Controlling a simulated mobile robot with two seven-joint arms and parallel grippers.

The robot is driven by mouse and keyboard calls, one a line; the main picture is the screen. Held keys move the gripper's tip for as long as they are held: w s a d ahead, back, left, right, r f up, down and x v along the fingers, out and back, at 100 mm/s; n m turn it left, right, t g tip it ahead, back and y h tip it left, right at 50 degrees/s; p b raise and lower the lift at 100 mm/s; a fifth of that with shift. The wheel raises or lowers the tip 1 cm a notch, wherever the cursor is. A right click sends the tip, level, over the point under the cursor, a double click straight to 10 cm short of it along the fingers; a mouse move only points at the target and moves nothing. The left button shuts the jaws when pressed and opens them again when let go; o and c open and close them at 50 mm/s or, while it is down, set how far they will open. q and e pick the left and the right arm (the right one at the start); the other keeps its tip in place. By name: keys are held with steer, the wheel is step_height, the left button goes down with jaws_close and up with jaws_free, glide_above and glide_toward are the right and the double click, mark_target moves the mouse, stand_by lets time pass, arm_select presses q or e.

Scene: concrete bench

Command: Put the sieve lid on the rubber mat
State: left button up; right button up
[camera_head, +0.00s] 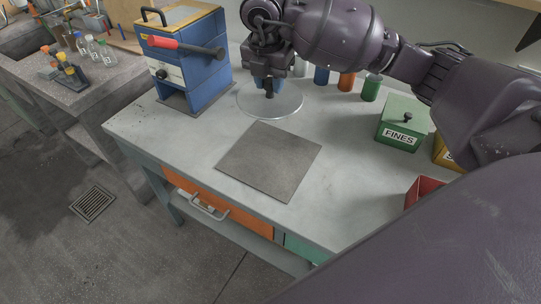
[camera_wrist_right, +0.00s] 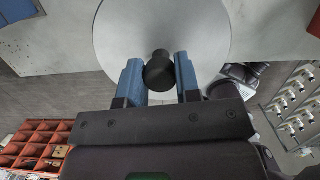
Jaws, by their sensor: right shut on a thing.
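The sieve lid (camera_head: 284,103) is a pale grey round disc with a dark knob, at the back of the bench beside the blue machine. My right gripper (camera_head: 268,88) is above it, with its blue fingers shut on the knob. In the right wrist view the lid (camera_wrist_right: 160,25) spreads beyond the fingers, and the gripper (camera_wrist_right: 159,72) has the black knob between its fingertips. I cannot tell whether the lid touches the bench. The rubber mat (camera_head: 268,162) is a flat dark grey square, bare, on the bench in front of the lid. My left gripper is not in view.
A blue machine (camera_head: 205,60) with a red handle stands left of the lid. Several coloured cylinders (camera_head: 346,81) stand behind it. A green box marked FINES (camera_head: 402,124) and a red container (camera_head: 424,187) are at the right. Bench around the mat is clear.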

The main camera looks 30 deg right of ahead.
steer(key=shift+r+m, duration=0.1)
steer(key=shift+m, duration=0.3)
steer(key=b, duration=0.2)
glide_above(270, 156)
step_height(270, 156, down, 14)
step_height(270, 156, down, 5)
steer(key=shift+s+f+b, duration=0.1)
steer(key=shift+f+b, duration=0.05)
steer(key=shift+b, duration=0.2)
steer(key=shift+f, duration=0.35)
steer(key=o, duration=0.8)
steer(key=shift+f, duration=0.1)
steer(key=shift+o, duration=1.1)
arm_select(q)
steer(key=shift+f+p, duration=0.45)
steer(key=shift+p, duration=0.55)
arm_select(e)
step_height(270, 156, up, 12)
steer(key=a, duration=0.1)
steer(key=shift+s+a, duration=0.3)
steer(key=shift+s, duration=0.15)
